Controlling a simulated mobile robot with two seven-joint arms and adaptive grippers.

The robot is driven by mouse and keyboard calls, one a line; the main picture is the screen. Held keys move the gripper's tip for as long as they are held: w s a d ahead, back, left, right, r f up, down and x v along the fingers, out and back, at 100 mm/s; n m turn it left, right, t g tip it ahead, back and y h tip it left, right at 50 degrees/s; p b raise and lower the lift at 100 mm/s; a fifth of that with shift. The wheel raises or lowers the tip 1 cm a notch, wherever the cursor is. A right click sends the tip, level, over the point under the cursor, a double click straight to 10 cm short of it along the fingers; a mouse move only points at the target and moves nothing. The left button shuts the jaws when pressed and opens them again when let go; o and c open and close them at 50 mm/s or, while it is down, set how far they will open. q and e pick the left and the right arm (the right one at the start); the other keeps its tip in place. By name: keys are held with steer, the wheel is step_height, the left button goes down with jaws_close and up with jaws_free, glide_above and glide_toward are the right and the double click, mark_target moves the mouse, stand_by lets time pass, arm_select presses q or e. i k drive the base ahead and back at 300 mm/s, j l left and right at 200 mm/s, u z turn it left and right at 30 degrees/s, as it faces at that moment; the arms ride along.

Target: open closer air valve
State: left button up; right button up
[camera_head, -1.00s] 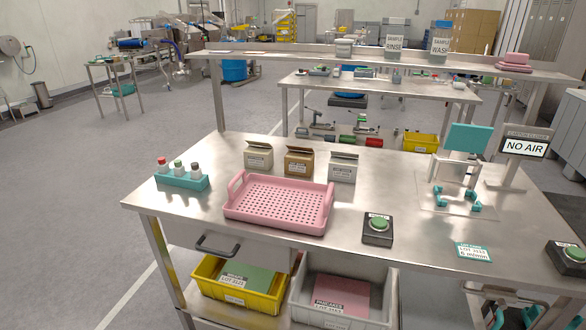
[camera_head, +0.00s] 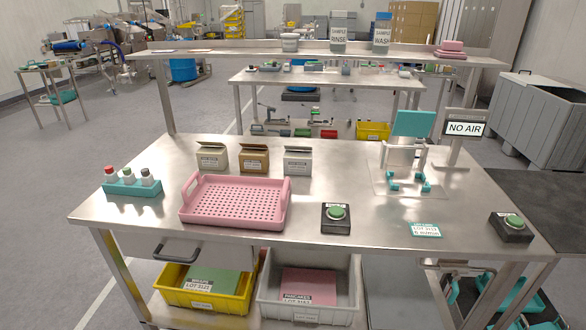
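The closer (camera_head: 407,160) stands at the right back of the steel table, with a white frame, a teal upper plate and teal pieces at its base. A sign beside it (camera_head: 465,129) reads "NO AIR". I cannot make out an air valve for certain. Teal and grey parts (camera_head: 520,295) show under the table's right end, partly hidden by the tabletop and cut off by the picture's lower edge; I cannot tell what they are. Neither of my grippers is in view.
The steel table (camera_head: 300,160) holds a pink perforated tray (camera_head: 235,203), three small cartons, a teal bottle rack (camera_head: 132,187) and two green-button boxes (camera_head: 336,218) (camera_head: 511,226). Yellow (camera_head: 207,298) and grey (camera_head: 310,312) bins stand below. Open floor lies left; a dark mat (camera_head: 545,205) lies right.

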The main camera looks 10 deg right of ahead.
mark_target(454, 294)
steer(key=l+z, duration=0.1)
steer(key=z, duration=1.4)
